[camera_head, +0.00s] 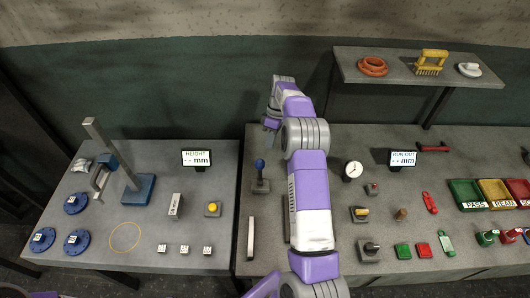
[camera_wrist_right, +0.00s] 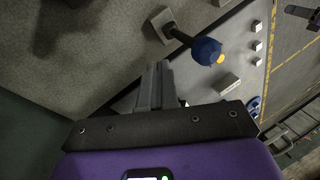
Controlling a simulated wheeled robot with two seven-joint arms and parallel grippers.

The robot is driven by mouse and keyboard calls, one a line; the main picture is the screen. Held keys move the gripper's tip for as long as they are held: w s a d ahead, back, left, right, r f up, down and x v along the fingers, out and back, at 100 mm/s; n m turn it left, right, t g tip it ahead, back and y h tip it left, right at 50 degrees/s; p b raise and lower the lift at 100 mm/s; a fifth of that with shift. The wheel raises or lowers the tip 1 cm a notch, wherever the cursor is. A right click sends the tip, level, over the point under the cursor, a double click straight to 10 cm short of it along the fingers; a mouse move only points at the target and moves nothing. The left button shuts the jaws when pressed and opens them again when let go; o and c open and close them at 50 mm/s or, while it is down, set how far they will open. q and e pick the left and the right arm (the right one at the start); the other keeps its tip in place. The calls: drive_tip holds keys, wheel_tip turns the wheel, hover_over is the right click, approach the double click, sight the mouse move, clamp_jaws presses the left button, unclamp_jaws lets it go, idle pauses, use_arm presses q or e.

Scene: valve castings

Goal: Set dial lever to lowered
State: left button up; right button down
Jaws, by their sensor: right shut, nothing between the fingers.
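The dial lever has a blue ball knob (camera_head: 260,163) on a short dark stem above a grey base (camera_head: 261,186), near the left edge of the right bench. The knob stands above its base in the head view. In the right wrist view the blue knob (camera_wrist_right: 207,51), dark stem and grey base (camera_wrist_right: 163,25) lie beyond my fingers. My right gripper (camera_head: 270,124) is beyond the lever in the head view, apart from it. Its fingers (camera_wrist_right: 156,72) are shut and empty. A round dial gauge (camera_head: 353,169) stands to the right.
A HEIGHT display (camera_head: 196,158), yellow button (camera_head: 213,208) and blue flanges (camera_head: 76,203) are on the left bench. A RUN OUT display (camera_head: 402,159), switches and coloured trays (camera_head: 466,194) are on the right bench. A raised shelf (camera_head: 400,75) stands behind. A gap separates the benches.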

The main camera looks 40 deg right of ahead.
use_arm(q)
drive_tip(key=shift+w+r, duration=0.1)
drive_tip(key=shift+r, duration=0.05)
use_arm(e)
drive_tip(key=shift+s+a+f, duration=0.25)
drive_tip(key=shift+a, duration=0.4)
drive_tip(key=shift+s+a+f, duration=0.2)
drive_tip(key=shift+s+a, duration=0.1)
drive_tip(key=shift+a, duration=0.4)
drive_tip(key=shift+s+a+f, duration=0.25)
drive_tip(key=shift+a, duration=0.4)
